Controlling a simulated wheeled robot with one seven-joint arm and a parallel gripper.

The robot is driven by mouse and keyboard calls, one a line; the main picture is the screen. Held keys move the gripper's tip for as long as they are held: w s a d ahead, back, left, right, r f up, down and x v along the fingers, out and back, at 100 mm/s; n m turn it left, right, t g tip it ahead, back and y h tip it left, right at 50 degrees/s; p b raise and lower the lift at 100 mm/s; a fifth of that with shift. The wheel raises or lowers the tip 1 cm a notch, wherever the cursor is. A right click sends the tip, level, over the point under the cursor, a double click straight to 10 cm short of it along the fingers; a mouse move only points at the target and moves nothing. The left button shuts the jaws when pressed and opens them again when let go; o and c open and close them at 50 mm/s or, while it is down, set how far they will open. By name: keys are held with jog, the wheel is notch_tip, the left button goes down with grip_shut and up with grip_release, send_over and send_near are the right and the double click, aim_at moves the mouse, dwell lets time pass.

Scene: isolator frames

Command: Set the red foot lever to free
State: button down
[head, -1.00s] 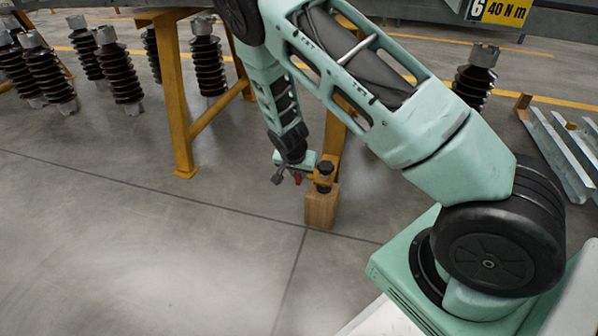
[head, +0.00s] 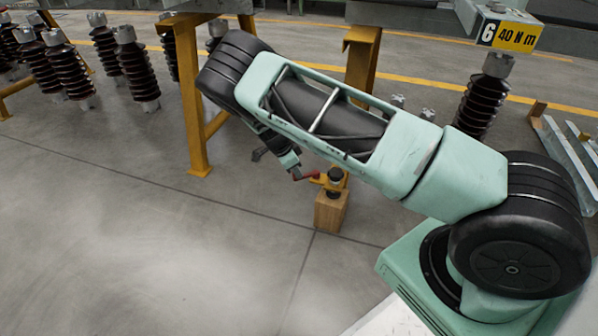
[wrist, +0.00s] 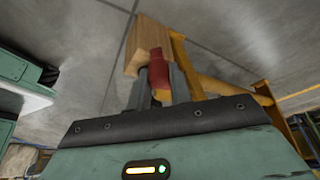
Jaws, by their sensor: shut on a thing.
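The red foot lever (head: 304,175) sticks out to the left from a dark and yellow fitting (head: 334,180) on top of a wooden block (head: 330,211) that stands on the floor. The wooden block (wrist: 147,42) shows just beyond the lever there.
A yellow frame with legs (head: 192,100) stands behind and left of the block. Several brown ribbed insulators (head: 138,65) stand at the back left, and another (head: 482,100) at the back right. Grey metal channels (head: 570,150) lie at the far right. The floor in front is clear.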

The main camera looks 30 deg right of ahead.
jog(key=shift+w+d+m+g+y+b, duration=0.2)
jog(key=shift+w+d+m+g+b, duration=0.35)
jog(key=shift+m, duration=0.6)
jog(key=shift+w+d+m+g+y+b, duration=0.2)
jog(key=shift+w+m+b, duration=0.3)
jog(key=shift+w+m, duration=0.45)
jog(key=shift+w+d+m+g+y+b, duration=0.25)
jog(key=shift+w+m+g+b, duration=0.25)
jog(key=shift+m, duration=0.8)
jog(key=shift+w+d, duration=0.1)
jog(key=c, duration=1.3)
grip_release()
jog(key=shift+o, duration=0.2)
jog(key=shift+r, duration=0.1)
jog(key=p+v, duration=0.6)
jog(key=v, duration=1.1)
jog(key=shift+r, duration=0.15)
